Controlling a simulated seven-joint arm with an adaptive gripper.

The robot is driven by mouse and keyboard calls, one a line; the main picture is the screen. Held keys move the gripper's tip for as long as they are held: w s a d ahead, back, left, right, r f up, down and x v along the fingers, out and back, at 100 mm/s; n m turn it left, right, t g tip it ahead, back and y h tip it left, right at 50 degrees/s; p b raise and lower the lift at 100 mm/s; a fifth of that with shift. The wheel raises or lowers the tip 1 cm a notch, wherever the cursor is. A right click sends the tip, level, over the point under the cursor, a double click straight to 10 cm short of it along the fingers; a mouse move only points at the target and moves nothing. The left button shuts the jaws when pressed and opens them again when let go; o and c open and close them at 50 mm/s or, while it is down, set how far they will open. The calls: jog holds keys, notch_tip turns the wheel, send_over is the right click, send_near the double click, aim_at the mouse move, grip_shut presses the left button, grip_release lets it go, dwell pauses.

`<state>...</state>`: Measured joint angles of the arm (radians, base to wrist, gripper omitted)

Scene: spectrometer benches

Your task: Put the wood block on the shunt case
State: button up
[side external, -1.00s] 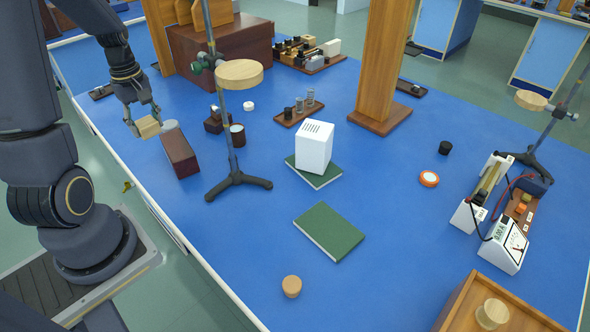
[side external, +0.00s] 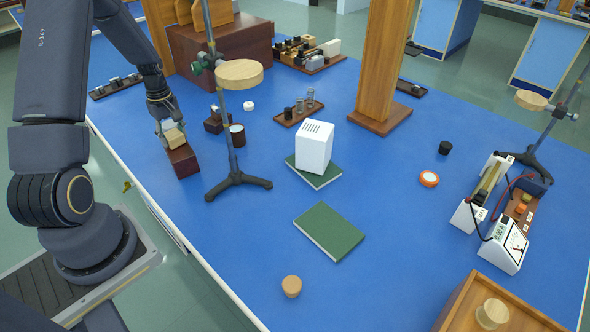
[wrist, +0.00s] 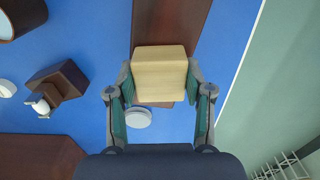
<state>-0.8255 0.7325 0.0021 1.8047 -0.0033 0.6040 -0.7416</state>
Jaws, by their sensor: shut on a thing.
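The wood block (side external: 174,138) is pale and squarish. My gripper (side external: 170,134) is shut on it, with a finger on each side of the block (wrist: 160,72) in the wrist view. The long dark red-brown box (side external: 184,163), which looks like the shunt case, lies on the blue bench near its left edge. The block is over the far part of this case (wrist: 170,22) and hides some of its top. I cannot tell whether the block touches it.
A ring stand with a round wooden plate (side external: 239,74) stands just right of the case. A brown cup (side external: 237,135) and a small dark block (side external: 214,122) are close by. A grey disc (wrist: 138,117) lies by the case's end. Open bench lies in front.

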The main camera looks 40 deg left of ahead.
aim_at(173, 134)
jog(key=o, duration=1.2)
jog(key=shift+f, duration=0.1)
jog(key=shift+c, duration=0.2)
notch_tip(173, 134, up, 12)
jog(key=shift+r, duration=0.2)
